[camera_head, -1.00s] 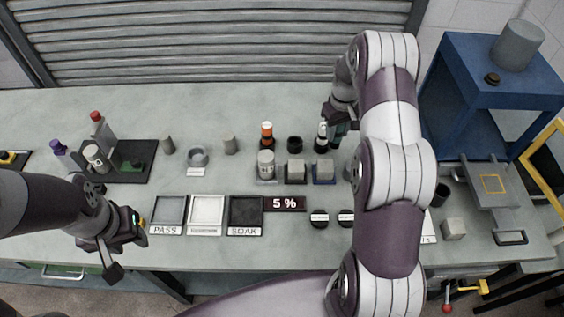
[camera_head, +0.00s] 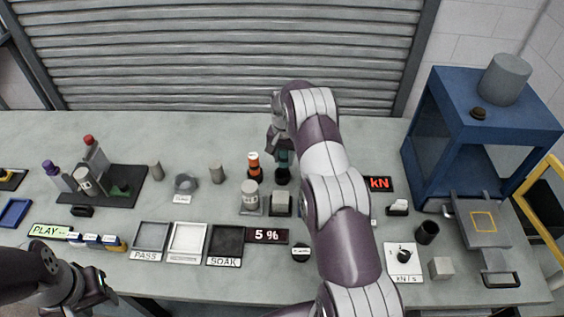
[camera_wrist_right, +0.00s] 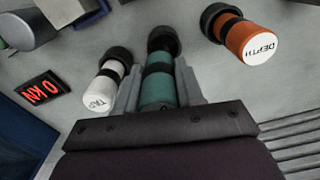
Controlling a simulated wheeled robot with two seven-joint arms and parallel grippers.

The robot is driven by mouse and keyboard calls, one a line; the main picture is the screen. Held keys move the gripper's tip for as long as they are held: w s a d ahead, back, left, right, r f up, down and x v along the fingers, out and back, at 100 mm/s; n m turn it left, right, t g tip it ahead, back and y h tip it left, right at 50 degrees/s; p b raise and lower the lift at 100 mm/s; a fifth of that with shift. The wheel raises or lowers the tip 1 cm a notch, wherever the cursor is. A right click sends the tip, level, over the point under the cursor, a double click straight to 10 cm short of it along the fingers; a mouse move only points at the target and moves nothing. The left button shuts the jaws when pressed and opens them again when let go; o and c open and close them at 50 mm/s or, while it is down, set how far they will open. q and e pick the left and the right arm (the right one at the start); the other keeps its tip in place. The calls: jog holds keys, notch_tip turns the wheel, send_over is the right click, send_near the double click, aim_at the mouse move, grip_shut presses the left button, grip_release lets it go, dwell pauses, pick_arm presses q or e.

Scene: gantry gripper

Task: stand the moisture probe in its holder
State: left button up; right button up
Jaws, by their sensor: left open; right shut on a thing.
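The teal probe (camera_wrist_right: 158,88), which I take for the moisture probe, is upright between the fingers of my right gripper (camera_wrist_right: 158,82). It also shows in the head view (camera_head: 284,158). Its lower end is at a round black holder (camera_wrist_right: 164,38), seen in the head view (camera_head: 282,177) just below it. I cannot tell whether the tip is inside the holder or just above it. My right gripper (camera_head: 281,148) is shut on the probe. My left gripper (camera_head: 95,288) is open and empty at the bottom left, away from the probe.
An orange probe marked DEPTH (camera_wrist_right: 250,40) stands in a holder on one side, and a white probe (camera_wrist_right: 102,88) on the other. A white jar (camera_head: 250,195) and a grey block (camera_head: 280,205) stand in front. A blue press frame (camera_head: 480,115) stands at right.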

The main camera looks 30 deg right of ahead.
aim_at(282, 165)
jog(key=shift+w+a+f, duration=0.15)
jog(key=shift+w+f, duration=0.1)
jog(key=shift+w, duration=0.05)
notch_tip(282, 165, down, 4)
jog(key=shift+r+p, duration=0.2)
jog(key=shift+p, duration=0.6)
jog(key=shift+f, duration=0.2)
jog(key=shift+f+b, duration=0.1)
jog(key=shift+b, duration=0.2)
jog(key=o, duration=1)
